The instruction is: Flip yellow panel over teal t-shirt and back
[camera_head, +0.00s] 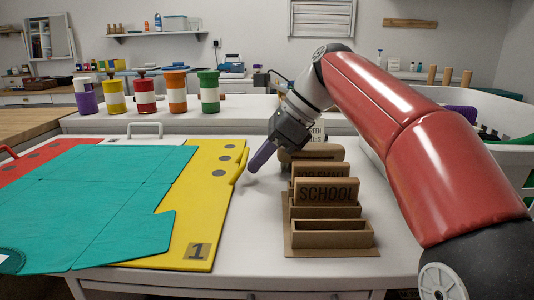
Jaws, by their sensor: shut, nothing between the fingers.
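The yellow panel (200,235) lies flat at the right side of a folding board, marked with a "1" and several grey dots. The teal t-shirt (100,205) is spread flat over the board and covers the left part of the yellow panel. A yellow handle (241,165) stands out from the panel's right edge. My gripper (254,168) is shut and empty, with its purple fingers pointing down and left just right of this handle. I cannot tell whether the fingertips touch the handle or the table.
A brown cardboard organizer (330,235) with upright labelled cards, one reading "SCHOOL", stands right of the board under my arm. A red panel (40,157) shows at the board's far left. Several coloured jars (144,95) stand behind. A strip of white table (258,230) is clear.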

